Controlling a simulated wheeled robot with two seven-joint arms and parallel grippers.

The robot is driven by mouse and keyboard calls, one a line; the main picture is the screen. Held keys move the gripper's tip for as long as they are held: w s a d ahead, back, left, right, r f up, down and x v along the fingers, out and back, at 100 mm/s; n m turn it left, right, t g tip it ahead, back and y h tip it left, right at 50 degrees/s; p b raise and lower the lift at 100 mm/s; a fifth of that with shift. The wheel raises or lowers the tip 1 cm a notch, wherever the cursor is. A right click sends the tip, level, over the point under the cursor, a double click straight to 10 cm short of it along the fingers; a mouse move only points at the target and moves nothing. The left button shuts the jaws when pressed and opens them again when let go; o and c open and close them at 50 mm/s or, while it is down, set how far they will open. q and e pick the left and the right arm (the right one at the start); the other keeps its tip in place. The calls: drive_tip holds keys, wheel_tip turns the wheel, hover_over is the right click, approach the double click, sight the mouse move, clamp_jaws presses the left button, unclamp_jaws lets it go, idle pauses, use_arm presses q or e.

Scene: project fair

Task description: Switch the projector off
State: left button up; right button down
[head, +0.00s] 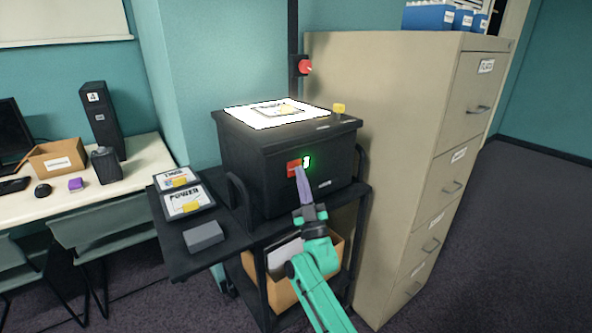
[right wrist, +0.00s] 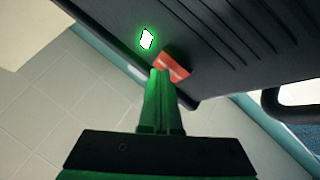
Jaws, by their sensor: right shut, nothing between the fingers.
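The projector (head: 250,160) is a black box with a brightly lit white top, standing on a black cart. A red switch (head: 293,167) and a glowing green light (head: 307,161) are on its front face. My right gripper (head: 299,170) is shut and empty, its fingertips at or just in front of the red switch and covering part of it. In the right wrist view the fingertips (right wrist: 160,72) overlap the lower left of the red switch (right wrist: 172,66), with the lit indicator (right wrist: 147,39) beside it. I cannot tell whether they touch. My left gripper is not in view.
A beige filing cabinet (head: 390,130) stands close to the right of the cart. The cart's side shelf (head: 165,235) holds printed cards (head: 186,202) and a grey block (head: 203,236). A cardboard box (head: 262,289) sits below. A desk (head: 125,180) is at left.

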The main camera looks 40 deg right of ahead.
idle(0.3)
drive_tip(key=shift+s+p, duration=0.45)
drive_tip(key=shift+s, duration=0.15)
drive_tip(key=s+p, duration=0.3)
drive_tip(key=s, duration=0.3)
drive_tip(key=shift+a, duration=0.1)
drive_tip(key=shift+w, duration=0.1)
